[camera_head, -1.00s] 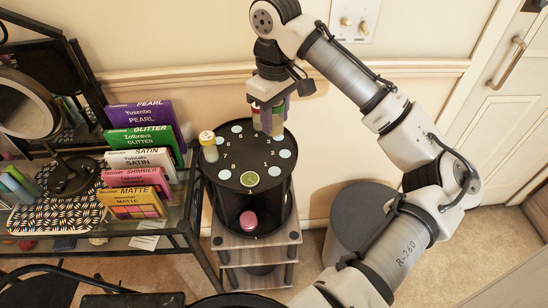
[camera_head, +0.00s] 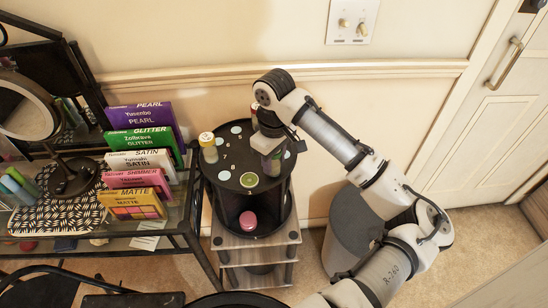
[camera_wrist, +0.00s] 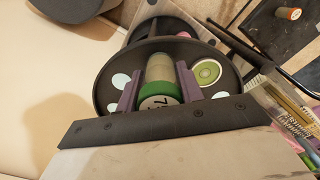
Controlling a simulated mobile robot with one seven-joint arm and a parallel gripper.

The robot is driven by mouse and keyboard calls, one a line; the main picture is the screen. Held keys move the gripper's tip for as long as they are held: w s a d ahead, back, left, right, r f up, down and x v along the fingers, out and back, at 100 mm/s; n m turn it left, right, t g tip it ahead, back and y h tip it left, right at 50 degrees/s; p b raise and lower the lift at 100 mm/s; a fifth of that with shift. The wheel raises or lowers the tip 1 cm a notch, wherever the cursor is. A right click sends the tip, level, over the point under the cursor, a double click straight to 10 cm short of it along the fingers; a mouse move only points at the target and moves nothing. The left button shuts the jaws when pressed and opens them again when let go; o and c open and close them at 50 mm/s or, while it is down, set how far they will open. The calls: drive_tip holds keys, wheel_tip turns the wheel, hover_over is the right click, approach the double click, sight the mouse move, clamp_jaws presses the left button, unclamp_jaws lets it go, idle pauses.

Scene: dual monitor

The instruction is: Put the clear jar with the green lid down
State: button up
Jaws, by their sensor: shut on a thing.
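My gripper (camera_wrist: 156,88) is shut on the clear jar (camera_wrist: 160,68), whose green lid (camera_wrist: 153,101) bears a 7. In the wrist view the jar lies between the purple fingers, lid toward the camera. In the head view my gripper (camera_head: 271,148) is low over the right side of the round black stand (camera_head: 226,168), with the jar (camera_head: 272,164) partly hidden below it. I cannot tell whether the jar's base touches the stand top. Pale round spots (camera_head: 224,175) with numbers ring the top.
A pink round item (camera_head: 248,220) is below the top. Palette boxes (camera_head: 135,203) stand left.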

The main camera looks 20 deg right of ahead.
drive_tip(key=shift+f, duration=0.1)
drive_tip(key=shift+f, duration=0.15)
drive_tip(key=o, duration=1)
wheel_tip(320, 180, up, 12)
drive_tip(key=shift+r+b, duration=0.25)
drive_tip(key=shift+b, duration=0.35)
